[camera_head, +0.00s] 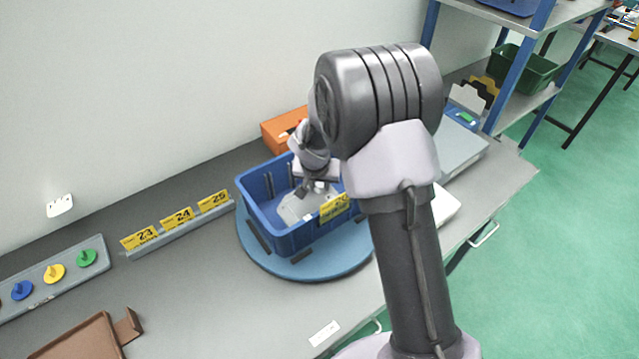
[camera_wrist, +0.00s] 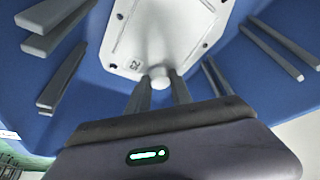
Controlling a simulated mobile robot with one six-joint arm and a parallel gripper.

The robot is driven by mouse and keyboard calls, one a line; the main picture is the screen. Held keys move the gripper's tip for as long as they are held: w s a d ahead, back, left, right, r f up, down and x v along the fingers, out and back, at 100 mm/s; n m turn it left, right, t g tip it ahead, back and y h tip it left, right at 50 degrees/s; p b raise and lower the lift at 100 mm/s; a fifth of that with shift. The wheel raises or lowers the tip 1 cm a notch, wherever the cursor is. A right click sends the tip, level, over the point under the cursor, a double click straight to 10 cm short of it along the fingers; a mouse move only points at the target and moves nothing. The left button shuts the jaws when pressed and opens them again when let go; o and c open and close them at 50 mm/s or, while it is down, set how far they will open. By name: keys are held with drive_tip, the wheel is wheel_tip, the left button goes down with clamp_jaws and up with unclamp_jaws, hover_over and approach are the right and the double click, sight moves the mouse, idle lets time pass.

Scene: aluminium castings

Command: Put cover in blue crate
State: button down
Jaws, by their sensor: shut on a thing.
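The blue crate (camera_head: 272,228) stands on a round blue turntable (camera_head: 262,262) on the grey bench. The cover (camera_head: 297,207) is a light grey plate inside the crate. In the wrist view the cover (camera_wrist: 157,36) shows its flat face with holes near its edges and a small round knob. My gripper (camera_wrist: 161,88) is shut on the cover at that knob. In the head view my arm hides part of the crate's right side. I cannot tell whether the cover touches the crate's floor.
Dark upright ribs (camera_wrist: 282,45) line the crate's inner walls. A yellow label (camera_head: 335,208) is on its front. An orange box (camera_head: 284,130) stands behind it. A rail with yellow number tags (camera_head: 178,217) lies left.

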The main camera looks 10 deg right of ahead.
drive_tip(key=shift+f, duration=0.15)
drive_tip(key=c, duration=1.1)
unclamp_jaws()
drive_tip(key=shift+c, duration=0.2)
